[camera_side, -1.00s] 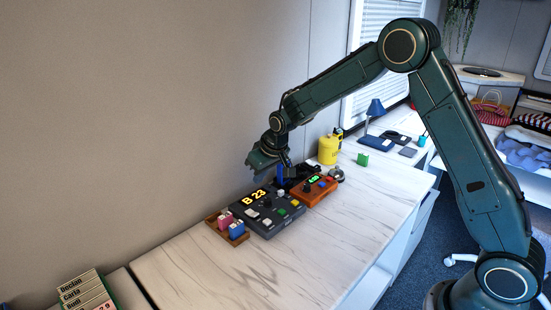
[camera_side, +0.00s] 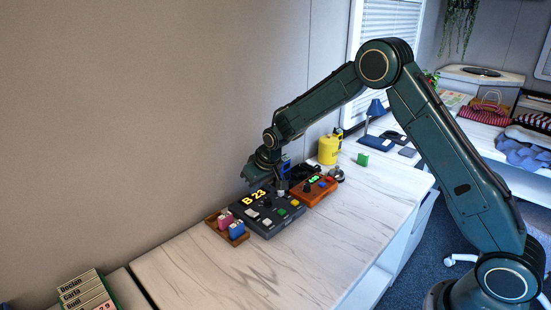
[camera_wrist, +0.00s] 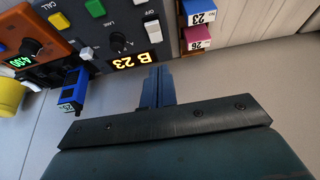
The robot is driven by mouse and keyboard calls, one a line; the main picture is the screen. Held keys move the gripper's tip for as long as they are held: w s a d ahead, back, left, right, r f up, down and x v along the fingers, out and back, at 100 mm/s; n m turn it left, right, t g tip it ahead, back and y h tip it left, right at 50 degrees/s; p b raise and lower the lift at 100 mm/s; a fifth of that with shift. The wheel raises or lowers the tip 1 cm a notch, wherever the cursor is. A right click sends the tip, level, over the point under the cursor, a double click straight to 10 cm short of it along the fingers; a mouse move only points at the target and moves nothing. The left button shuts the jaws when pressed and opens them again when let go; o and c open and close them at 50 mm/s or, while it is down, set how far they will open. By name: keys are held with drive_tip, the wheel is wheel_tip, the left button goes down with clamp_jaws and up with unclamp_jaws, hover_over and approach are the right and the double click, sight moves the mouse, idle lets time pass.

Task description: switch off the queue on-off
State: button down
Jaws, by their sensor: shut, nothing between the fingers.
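The queue box (camera_side: 267,227) is a dark grey console on the bench, with a lit display (camera_side: 253,197) reading B 23. In the wrist view the box (camera_wrist: 125,12) appears upside down. It shows a knob (camera_wrist: 118,43), an OFF label (camera_wrist: 150,12) and a pale rocker-like switch (camera_wrist: 152,31) beside that label. Which way the switch is tipped is unclear. My gripper (camera_wrist: 158,72) is shut and empty, its fingertips in line with the box's display edge. In the side view my gripper (camera_side: 279,187) is over the back of the box; its tips are hard to make out.
A wooden tray (camera_side: 240,241) with pink and blue blocks stands left of the box. An orange device (camera_side: 311,193) stands right, with a yellow canister (camera_side: 328,150) beyond. The wall is close behind. The bench front (camera_side: 330,245) is clear.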

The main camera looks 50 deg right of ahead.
hover_over(249, 212)
drive_tip(key=s, duration=0.2)
wheel_tip(249, 212, down, 4)
drive_tip(key=shift+w+f, duration=0.1)
drive_tip(key=shift+w, duration=0.05)
drive_tip(key=f, duration=0.2)
drive_tip(key=shift+s+f, duration=0.6)
drive_tip(key=shift+f, duration=0.35)
drive_tip(key=shift+s+f, duration=0.25)
drive_tip(key=shift+f, duration=0.15)
drive_tip(key=shift+w+r, duration=0.1)
drive_tip(key=shift+w, duration=0.1)
drive_tip(key=shift+w+r, duration=0.25)
drive_tip(key=shift+w, duration=0.3)
